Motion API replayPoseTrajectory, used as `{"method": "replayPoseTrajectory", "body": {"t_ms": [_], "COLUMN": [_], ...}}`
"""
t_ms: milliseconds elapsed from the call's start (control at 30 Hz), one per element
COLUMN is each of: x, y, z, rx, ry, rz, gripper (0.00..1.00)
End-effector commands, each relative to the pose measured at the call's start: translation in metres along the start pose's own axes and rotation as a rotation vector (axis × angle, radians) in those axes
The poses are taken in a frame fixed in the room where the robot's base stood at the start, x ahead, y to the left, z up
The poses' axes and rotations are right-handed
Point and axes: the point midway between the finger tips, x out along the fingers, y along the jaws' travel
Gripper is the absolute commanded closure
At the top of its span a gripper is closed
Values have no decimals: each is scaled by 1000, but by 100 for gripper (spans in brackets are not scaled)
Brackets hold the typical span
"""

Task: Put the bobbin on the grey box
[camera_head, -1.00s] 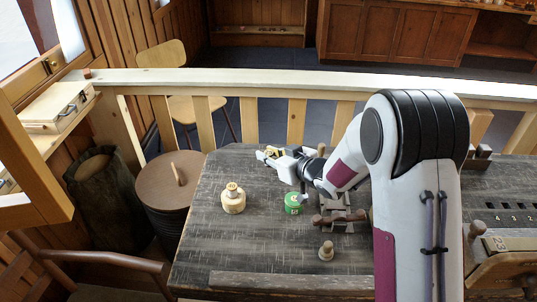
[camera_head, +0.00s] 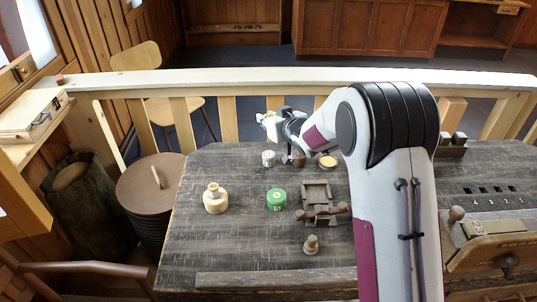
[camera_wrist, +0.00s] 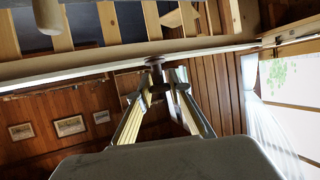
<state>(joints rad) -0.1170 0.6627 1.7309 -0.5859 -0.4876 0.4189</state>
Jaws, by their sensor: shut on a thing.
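My gripper (camera_head: 261,117) is raised above the far left part of the worktable, near the pale rail. In the wrist view its fingers (camera_wrist: 157,80) converge on a small dark reddish-brown piece with a round rim, likely the bobbin (camera_wrist: 157,62); most of it is hidden by the fingertips. The held piece is too small to make out in the head view. A small pale grey round container (camera_head: 268,158), possibly the grey box, stands on the table below my gripper. Its top looks bare.
A cream turned spool (camera_head: 215,199), a green tin (camera_head: 277,200), a yellow-topped round container (camera_head: 328,162), a brown turned piece (camera_head: 298,160), a wooden clamp-like fixture (camera_head: 318,195) and a small turned peg (camera_head: 311,245) stand on the table. The pale rail (camera_head: 230,83) runs behind.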

Motion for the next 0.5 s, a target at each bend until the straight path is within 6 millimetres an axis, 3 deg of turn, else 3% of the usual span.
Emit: {"method": "replayPoseTrajectory", "body": {"t_ms": [500], "x": [0], "y": [2], "z": [5], "rx": [4], "ry": [-2], "rz": [8], "gripper": [90]}}
